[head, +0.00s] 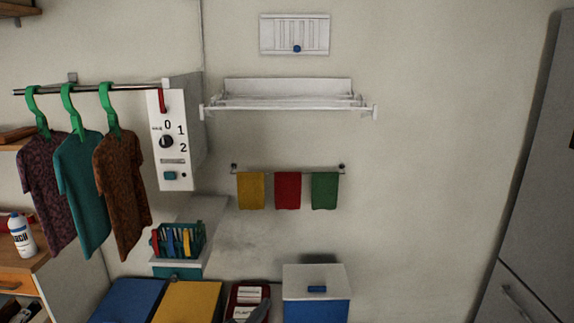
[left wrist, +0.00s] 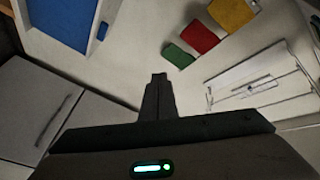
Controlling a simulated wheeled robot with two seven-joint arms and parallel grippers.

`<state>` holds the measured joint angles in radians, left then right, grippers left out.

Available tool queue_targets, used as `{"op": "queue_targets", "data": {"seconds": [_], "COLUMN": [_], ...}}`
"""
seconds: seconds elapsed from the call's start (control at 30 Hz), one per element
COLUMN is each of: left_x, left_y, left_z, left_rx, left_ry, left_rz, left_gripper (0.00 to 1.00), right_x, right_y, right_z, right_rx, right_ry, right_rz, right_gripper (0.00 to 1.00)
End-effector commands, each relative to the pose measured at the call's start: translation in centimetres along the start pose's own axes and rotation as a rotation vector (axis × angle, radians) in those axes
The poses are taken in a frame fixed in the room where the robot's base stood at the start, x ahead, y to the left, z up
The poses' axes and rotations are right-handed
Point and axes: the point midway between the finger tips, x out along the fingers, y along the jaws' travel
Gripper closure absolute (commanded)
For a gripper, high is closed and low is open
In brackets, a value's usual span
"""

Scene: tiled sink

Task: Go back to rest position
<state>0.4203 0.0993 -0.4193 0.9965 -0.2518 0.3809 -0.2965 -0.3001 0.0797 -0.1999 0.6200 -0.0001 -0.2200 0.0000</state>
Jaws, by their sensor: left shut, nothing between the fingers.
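My left gripper (left wrist: 159,78) shows in the left wrist view with its two dark fingers together and nothing between them. In the head view a small grey part of it (head: 256,311) shows at the bottom edge, in front of a dark red box. It appears apart from the things around it, though most of it is out of frame. My right gripper is in neither view.
Three shirts hang on a rail at the left, beside a white dial box (head: 174,140). Yellow, red (head: 288,191) and green cloths hang below a white wall rack (head: 290,103). A blue bin with a white lid (head: 316,284) stands below. A grey cabinet (head: 535,180) stands right. The wall between is bare.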

Motion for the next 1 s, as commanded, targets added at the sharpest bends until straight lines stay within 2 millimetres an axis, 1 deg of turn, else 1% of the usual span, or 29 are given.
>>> {"op": "queue_targets", "data": {"seconds": [0.03, 0.1, 0.17, 0.2, 0.27, 0.3, 0.37, 0.4, 0.47, 0.5, 0.57, 0.6, 0.67, 0.7, 0.77, 0.8, 0.87, 0.9, 0.97, 1.0], "left_x": [-1.6, -3.6, -5.5, -6.8, -8.9, -10.3, -12.6, -14.1, -16.5, -18.1, -20.7, -22.4, -25.1, -26.9, -29.7, -31.6, -34.5, -36.4, -39.4, -41.4], "left_y": [1.9, 4.2, 6.2, 7.5, 9.4, 10.7, 12.6, 13.9, 15.8, 17.1, 18.9, 20.2, 22.0, 23.2, 25.0, 26.1, 27.9, 29.0, 30.5, 31.6], "left_z": [2.1, 4.7, 6.8, 8.1, 10.0, 11.2, 13.0, 14.0, 15.6, 16.6, 17.9, 18.7, 19.9, 20.6, 21.5, 22.1, 22.8, 23.3, 23.8, 24.1], "left_rx": [-0.03, -0.073, -0.108, -0.13, -0.164, -0.187, -0.219, -0.24, -0.272, -0.293, -0.323, -0.343, -0.372, -0.392, -0.42, -0.439, -0.466, -0.483, -0.51, -0.528], "left_ry": [-0.05, -0.117, -0.173, -0.211, -0.268, -0.305, -0.361, -0.397, -0.454, -0.491, -0.546, -0.583, -0.637, -0.676, -0.731, -0.768, -0.822, -0.86, -0.914, -0.952], "left_rz": [0.018, 0.041, 0.06, 0.072, 0.09, 0.101, 0.119, 0.131, 0.147, 0.157, 0.174, 0.185, 0.2, 0.21, 0.225, 0.234, 0.249, 0.259, 0.271, 0.28], "left_gripper": [1.0, 1.0, 1.0, 1.0, 1.0, 1.0, 1.0, 1.0, 1.0, 1.0, 1.0, 1.0, 1.0, 1.0, 1.0, 1.0, 1.0, 1.0, 1.0, 1.0], "right_x": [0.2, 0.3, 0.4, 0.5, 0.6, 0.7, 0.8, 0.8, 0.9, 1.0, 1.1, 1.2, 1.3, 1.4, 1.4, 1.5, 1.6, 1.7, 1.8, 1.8], "right_y": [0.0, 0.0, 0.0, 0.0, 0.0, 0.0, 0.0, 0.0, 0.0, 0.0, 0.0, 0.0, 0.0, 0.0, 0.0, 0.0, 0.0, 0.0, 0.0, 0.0], "right_z": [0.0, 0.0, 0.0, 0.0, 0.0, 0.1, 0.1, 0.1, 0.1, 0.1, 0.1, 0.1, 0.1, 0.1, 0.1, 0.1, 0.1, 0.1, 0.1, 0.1], "right_rx": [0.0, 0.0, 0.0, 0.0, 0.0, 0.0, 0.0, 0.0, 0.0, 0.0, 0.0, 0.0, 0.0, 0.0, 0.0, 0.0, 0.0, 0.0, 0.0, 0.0], "right_ry": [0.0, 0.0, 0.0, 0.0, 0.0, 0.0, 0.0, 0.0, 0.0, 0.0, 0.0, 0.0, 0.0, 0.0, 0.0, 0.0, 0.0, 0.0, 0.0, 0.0], "right_rz": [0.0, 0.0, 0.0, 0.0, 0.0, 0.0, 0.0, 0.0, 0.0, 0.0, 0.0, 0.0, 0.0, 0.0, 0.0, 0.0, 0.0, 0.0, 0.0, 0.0], "right_gripper": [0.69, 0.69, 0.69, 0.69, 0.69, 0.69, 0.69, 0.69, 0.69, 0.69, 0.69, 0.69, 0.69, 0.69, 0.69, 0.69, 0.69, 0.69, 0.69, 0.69]}}
